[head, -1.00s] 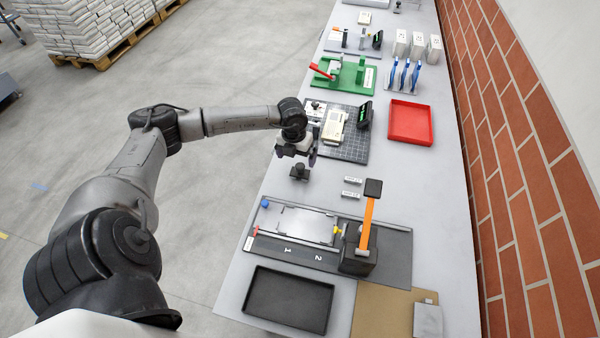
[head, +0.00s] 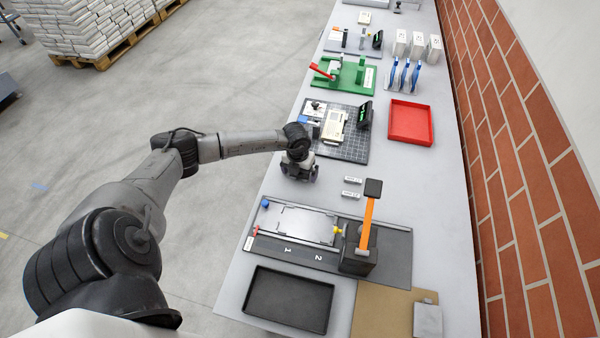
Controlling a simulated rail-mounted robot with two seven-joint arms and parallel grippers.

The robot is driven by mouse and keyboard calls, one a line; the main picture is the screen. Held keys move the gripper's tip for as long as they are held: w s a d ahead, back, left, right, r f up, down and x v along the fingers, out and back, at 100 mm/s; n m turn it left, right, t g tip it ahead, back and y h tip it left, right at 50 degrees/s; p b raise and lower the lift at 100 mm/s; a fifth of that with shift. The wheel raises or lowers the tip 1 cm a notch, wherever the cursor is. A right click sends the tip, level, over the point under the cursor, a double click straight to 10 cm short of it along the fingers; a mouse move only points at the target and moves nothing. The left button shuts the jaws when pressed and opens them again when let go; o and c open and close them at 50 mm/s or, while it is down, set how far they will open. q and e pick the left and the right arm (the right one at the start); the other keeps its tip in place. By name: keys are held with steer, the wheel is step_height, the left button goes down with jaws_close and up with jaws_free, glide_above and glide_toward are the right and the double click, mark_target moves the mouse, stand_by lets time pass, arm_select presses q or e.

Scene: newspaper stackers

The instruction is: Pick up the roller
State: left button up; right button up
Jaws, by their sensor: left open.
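My left gripper (head: 300,174) is open and points down near the left edge of the table, in front of the grey gridded mat. A small dark object stood on the table just here a moment ago. It may be the roller, but the gripper and wrist now cover it and I cannot make it out separately. I cannot tell whether the fingers touch it. My right gripper is not in view.
Two small pale blocks (head: 352,187) lie right of the gripper. Nearer are a grey fixture board (head: 395,258) with an orange-handled device (head: 369,218) and a black tray (head: 289,300). A red tray (head: 411,122) and green fixture (head: 345,74) lie farther back.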

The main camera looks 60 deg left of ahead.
arm_select(q)
steer(key=shift+c, duration=0.4)
steer(key=c, duration=1)
steer(key=shift+o, duration=0.2)
steer(key=shift+r, duration=0.1)
